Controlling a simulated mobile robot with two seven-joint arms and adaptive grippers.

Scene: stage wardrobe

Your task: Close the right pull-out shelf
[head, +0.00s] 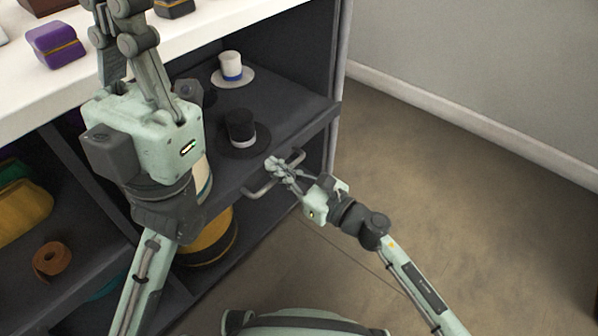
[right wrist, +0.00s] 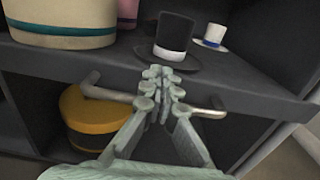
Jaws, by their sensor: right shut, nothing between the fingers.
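The right pull-out shelf (head: 292,102) is a dark grey board in the cabinet's right bay. Its front edge looks near the cabinet front; how far it stands out is hard to tell. A grey bar handle (head: 257,193) runs along its front and also shows in the right wrist view (right wrist: 98,90). My right gripper (head: 277,168) is shut and empty, its fingertips at the middle of the handle, in front of the shelf edge; contact is unclear. My left gripper (head: 125,25) is raised over the white top at the upper left; its fingertips are not clearly shown.
On the shelf stand a black top hat (head: 240,128), a white hat with a blue band (head: 231,68) and a pale round box (right wrist: 62,22). A yellow round box (head: 212,240) sits below. A purple box (head: 55,45) is on the white top. The floor (head: 450,190) at right is clear.

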